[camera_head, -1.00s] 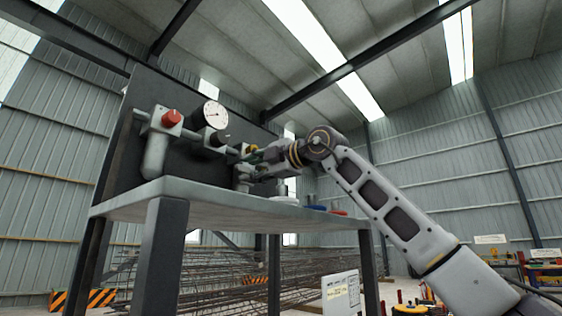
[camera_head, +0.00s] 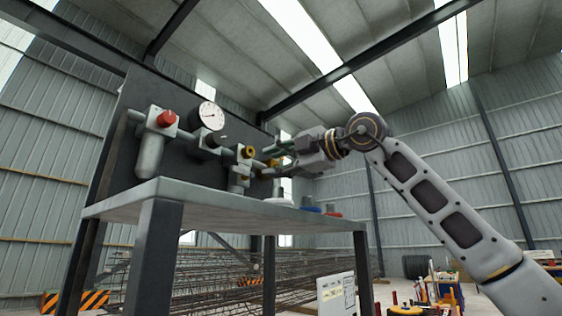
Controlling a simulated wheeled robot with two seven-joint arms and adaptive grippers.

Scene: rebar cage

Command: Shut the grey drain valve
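A pipe line with several valves runs along a dark upright panel (camera_head: 190,95) above a grey bench (camera_head: 200,193). A red knob (camera_head: 166,118) is at its left, and a dark grey knob (camera_head: 214,140) sits below a round white gauge (camera_head: 209,115). A yellow knob (camera_head: 249,152) is further right. I cannot tell for sure which part is the grey drain valve. My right gripper (camera_head: 268,160) points left at the right end of the line. Its fingers are apart, with a yellowish fitting (camera_head: 274,162) showing between or behind them; contact is unclear. My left gripper is out of view.
A white round item (camera_head: 280,201), a blue item (camera_head: 310,210) and a red item (camera_head: 333,214) lie on the bench's right part. Rebar cages (camera_head: 225,280) stand behind the bench legs. A white sign (camera_head: 337,293) stands at the lower middle.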

